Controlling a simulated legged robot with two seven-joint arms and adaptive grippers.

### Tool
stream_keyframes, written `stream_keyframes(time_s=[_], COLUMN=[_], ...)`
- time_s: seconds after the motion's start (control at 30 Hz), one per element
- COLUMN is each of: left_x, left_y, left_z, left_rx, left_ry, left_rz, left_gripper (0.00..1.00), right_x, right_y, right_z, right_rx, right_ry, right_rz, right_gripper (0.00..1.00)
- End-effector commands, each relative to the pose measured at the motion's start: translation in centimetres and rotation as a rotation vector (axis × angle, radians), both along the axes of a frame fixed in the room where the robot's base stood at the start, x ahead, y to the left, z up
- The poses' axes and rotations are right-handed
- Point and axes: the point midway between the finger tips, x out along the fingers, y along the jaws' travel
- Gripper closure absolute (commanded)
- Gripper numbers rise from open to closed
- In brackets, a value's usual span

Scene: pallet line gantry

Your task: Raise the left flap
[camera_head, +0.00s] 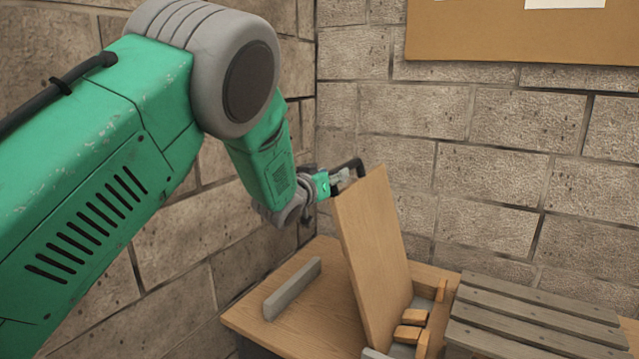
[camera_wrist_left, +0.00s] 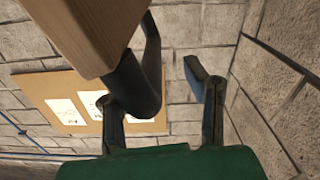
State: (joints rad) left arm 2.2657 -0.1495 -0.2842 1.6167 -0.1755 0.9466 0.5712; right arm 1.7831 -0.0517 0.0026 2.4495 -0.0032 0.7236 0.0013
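The left flap (camera_head: 372,255) is a flat light-wood panel standing steeply raised at the left side of an open box, leaning a little to the left. Its upper end is by my left gripper (camera_head: 346,174), which is at the top left edge of the panel. In the left wrist view the flap (camera_wrist_left: 82,32) lies against the outer side of one dark finger, and the gap between the fingers of the gripper (camera_wrist_left: 172,50) is empty. Whether they touch is hard to tell. My right gripper is not in view.
Several small wood blocks (camera_head: 408,333) lie in the box beside the flap. A grey slatted board (camera_head: 530,318) is at the right. A grey bar (camera_head: 292,289) stands on the wooden top (camera_head: 272,318) at the left. Brick walls close off the back and left.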

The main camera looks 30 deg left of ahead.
Motion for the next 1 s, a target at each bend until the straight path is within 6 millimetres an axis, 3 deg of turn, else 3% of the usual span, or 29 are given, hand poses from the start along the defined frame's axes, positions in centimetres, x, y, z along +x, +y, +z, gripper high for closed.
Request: stream_keyframes(time_s=[0.2, 0.4, 0.6, 1.0], left_x=[-4.7, -7.8, -9.0, -9.0], left_y=[0.4, 0.8, 1.0, 0.6], left_z=[0.0, -0.1, -0.2, -0.1], left_rx=[0.000, -0.002, -0.002, 0.002], left_ry=[0.001, 0.000, 0.000, 0.000], left_rz=[0.001, 0.000, -0.001, -0.002], left_gripper=[0.59, 0.59, 0.59, 0.59], right_x=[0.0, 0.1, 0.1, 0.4], right_y=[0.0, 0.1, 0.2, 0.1], right_z=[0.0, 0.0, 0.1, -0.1], right_rx=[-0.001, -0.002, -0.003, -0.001], right_ry=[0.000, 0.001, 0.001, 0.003], right_rz=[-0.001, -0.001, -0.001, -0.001], right_gripper=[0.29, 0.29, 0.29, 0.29])
